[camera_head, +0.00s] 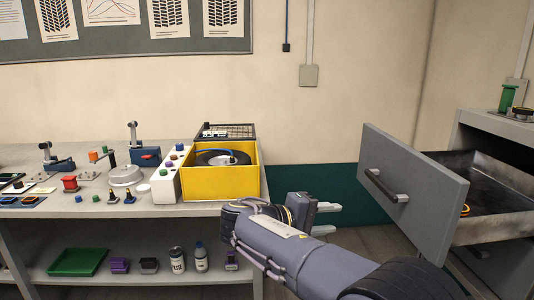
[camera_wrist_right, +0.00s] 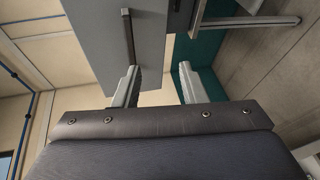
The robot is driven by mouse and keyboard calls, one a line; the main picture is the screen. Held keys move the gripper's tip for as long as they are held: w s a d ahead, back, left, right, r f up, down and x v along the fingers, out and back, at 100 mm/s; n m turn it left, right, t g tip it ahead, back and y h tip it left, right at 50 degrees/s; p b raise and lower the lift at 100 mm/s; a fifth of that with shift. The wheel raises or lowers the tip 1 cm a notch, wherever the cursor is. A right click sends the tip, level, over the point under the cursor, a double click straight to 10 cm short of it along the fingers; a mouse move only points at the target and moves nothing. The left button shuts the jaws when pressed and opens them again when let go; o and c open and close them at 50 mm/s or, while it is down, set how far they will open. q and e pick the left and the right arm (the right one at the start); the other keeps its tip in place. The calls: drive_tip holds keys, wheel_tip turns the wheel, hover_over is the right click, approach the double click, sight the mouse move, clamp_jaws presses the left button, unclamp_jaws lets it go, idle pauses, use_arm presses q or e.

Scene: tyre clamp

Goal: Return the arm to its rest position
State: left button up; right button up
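My right arm comes in from the lower right of the head view. Its gripper (camera_head: 326,219) is in the air between the workbench and the open drawer, pointing right. The right wrist view shows its two pale fingers (camera_wrist_right: 158,86) apart, with nothing between them. The grey drawer front (camera_head: 410,190) with its dark handle (camera_head: 386,187) is to the right of the gripper, apart from it in the head view. The handle also shows in the wrist view (camera_wrist_right: 128,36). My left gripper is in neither view.
The open drawer (camera_head: 500,236) sticks out of a grey cabinet and holds a dark item with an orange ring. A workbench (camera_head: 110,208) at left carries a yellow box (camera_head: 220,184) with a dark wheel, and several small parts. The dark green wall panel (camera_head: 350,180) is behind.

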drive_tip(key=s+d+f+g+y+p, duration=0.1)
drive_tip(key=s+d+f+g+y, duration=0.3)
drive_tip(key=d, duration=0.7)
drive_tip(key=s+d+f+m+y+p, duration=0.1)
drive_tip(key=s+d+f+y, duration=0.1)
drive_tip(key=s+y, duration=0.3)
drive_tip(key=s+d+f+m+y+p, duration=0.1)
drive_tip(key=s+d+f+y, duration=0.1)
drive_tip(key=s, duration=0.5)
drive_tip(key=s+a+m+t+y+p, duration=0.1)
drive_tip(key=s+a+m+y, duration=0.1)
drive_tip(key=s, duration=0.5)
drive_tip(key=s+a+f+m+t+y+p, duration=0.1)
drive_tip(key=s+a+m+t+y+p, duration=0.1)
drive_tip(key=s, duration=0.6)
drive_tip(key=a+m+y, duration=0.1)
drive_tip(key=a+y, duration=0.1)
drive_tip(key=a, duration=0.1)
drive_tip(key=shift+a+f+y, duration=0.2)
drive_tip(key=shift+f+y, duration=0.1)
drive_tip(key=shift+y, duration=0.1)
